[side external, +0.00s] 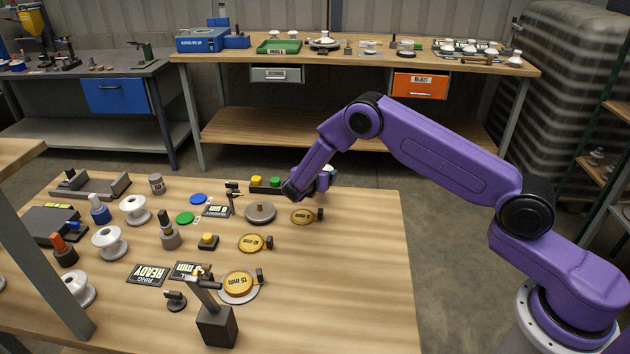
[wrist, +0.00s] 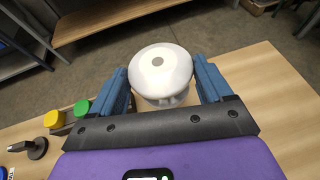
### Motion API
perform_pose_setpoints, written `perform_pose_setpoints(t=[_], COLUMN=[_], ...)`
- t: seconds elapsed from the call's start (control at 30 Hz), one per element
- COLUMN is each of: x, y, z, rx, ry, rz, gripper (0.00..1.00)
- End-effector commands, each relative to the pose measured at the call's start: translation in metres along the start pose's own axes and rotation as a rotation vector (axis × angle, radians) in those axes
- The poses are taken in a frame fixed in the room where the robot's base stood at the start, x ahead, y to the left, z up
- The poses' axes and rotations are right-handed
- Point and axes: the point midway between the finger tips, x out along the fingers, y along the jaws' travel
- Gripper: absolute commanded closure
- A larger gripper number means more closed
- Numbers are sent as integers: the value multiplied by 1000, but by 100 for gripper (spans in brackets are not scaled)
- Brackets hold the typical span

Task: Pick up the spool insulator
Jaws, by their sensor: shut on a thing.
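My gripper (wrist: 163,88) is shut on a white spool insulator (wrist: 160,68), with a blue finger on each side of it. Its round white top with a grey centre faces the wrist camera, and its lower part is mostly hidden. In the side view my gripper (side external: 322,182) is at the far right part of the bench, mostly behind my wrist. Only a small white bit of the held spool shows there. I cannot tell how far it is above the bench. Other white spools stand on the left of the bench (side external: 135,210), (side external: 109,243), (side external: 79,289).
A block with yellow and green buttons (wrist: 68,122) is left of my gripper. A grey round disc with a knob (side external: 260,213) and several yellow round gauges (side external: 303,217) lie nearer the camera. The bench's right side (side external: 350,270) is clear. A back bench (side external: 360,60) stands beyond.

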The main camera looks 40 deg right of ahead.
Motion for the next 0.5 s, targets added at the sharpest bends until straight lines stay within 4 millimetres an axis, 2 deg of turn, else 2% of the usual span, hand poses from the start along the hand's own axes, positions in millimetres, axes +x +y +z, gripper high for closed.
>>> perform_pose_setpoints(t=[0.03, 0.23, 0.5], x=[-8, -34, -66], y=[-5, -28, -66], z=[9, 33, 40], rx=[3, 3, 0], ry=[-3, -4, -3], rz=[2, 2, 2], gripper=[69, 69, 69])
